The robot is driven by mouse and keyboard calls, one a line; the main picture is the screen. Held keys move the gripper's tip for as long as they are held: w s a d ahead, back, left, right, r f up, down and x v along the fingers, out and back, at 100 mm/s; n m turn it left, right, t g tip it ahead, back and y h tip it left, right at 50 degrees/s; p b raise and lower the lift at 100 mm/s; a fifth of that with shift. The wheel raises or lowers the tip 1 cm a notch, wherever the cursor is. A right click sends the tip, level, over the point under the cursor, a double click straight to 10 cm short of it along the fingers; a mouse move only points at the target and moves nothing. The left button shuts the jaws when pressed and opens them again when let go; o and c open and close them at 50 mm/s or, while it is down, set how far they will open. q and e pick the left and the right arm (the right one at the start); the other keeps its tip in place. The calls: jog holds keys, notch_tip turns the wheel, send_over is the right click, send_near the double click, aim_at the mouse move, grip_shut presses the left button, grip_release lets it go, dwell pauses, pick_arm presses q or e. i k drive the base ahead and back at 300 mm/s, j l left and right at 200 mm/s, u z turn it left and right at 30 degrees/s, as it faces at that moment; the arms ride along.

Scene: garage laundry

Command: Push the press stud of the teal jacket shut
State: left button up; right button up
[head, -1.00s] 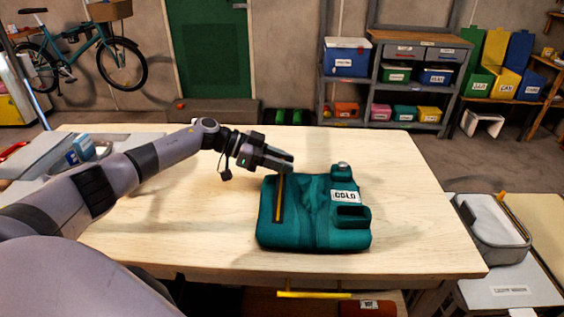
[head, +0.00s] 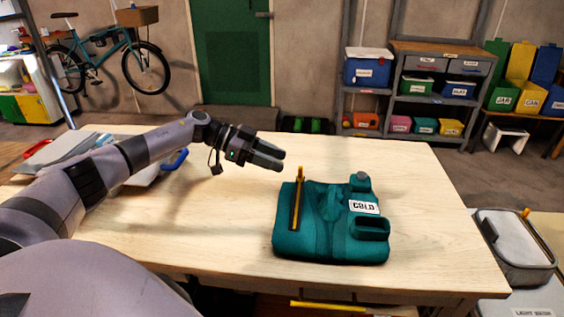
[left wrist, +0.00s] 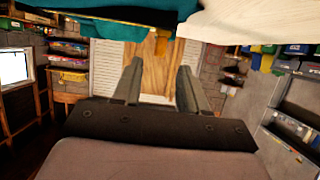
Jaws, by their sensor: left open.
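The teal jacket (head: 325,240) lies on the wooden table with a white COLD label (head: 364,207). A dark strip with a yellow line runs along its left side, and a yellow tab (head: 301,173) stands up at its far end. A small grey round piece, which looks like the press stud (head: 361,178), sits on a raised teal block at the far right corner. I cannot tell whether it is shut. My left gripper (head: 281,159) is open and empty, beyond the jacket's far left corner and apart from it. In the left wrist view, the jacket (left wrist: 110,18) shows beyond the open fingers (left wrist: 160,85).
The table (head: 410,170) is clear around the jacket. A tray with a blue handle (head: 175,160) is at the left. A grey case (head: 512,240) stands beyond the right edge. A yellow drawer handle (head: 328,306) is below the front edge.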

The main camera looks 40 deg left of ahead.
aim_at(361, 174)
jog(key=k, duration=1)
